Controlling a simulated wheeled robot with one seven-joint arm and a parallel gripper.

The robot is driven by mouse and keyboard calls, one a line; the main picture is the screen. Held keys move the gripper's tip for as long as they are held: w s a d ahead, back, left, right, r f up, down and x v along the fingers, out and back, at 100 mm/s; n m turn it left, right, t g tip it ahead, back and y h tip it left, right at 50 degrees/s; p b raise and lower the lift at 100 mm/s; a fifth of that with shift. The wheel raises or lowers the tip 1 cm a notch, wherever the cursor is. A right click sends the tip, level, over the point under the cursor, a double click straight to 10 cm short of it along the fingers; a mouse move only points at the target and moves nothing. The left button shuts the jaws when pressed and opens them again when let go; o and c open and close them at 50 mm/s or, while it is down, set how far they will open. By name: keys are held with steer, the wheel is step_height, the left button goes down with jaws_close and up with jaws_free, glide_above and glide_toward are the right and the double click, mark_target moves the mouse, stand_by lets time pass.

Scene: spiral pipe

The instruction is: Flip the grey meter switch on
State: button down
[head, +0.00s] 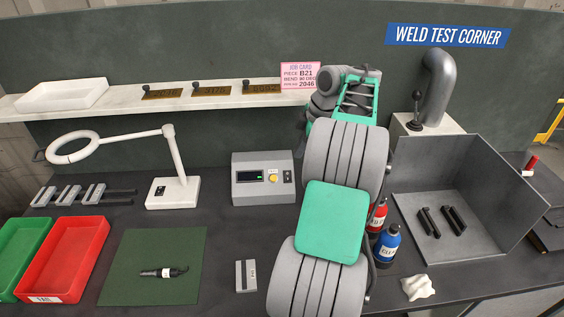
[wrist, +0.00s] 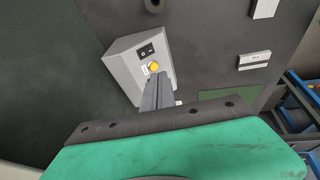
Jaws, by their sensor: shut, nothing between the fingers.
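The grey meter (head: 263,178) stands on the dark bench left of my arm, with a small lit green display and a yellow knob (head: 273,178). Its black switch (head: 287,176) is at the right of its front face. I cannot tell which way the switch is set. My gripper (wrist: 159,80) is shut and empty, its tips overlapping the lower front of the meter near the knob; contact cannot be told. The fingers are hidden in the head view.
A white lamp (head: 174,190) stands left of the meter. A small grey block (head: 245,275) lies in front of it. Red and blue bottles (head: 388,243) stand close right of my arm, beside an open grey bin (head: 455,250). A shelf (head: 220,105) runs behind.

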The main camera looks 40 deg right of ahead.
glide_toward(287, 180)
steer(key=a+f, duration=0.1)
steer(key=a, duration=0.1)
steer(key=f, duration=0.1)
steer(key=w+f, duration=0.1)
steer(key=f+p, duration=0.1)
steer(key=f, duration=0.1)
steer(key=shift+w+d, duration=0.35)
steer(key=shift+w+d+f, duration=0.15)
steer(key=shift+f, duration=0.2)
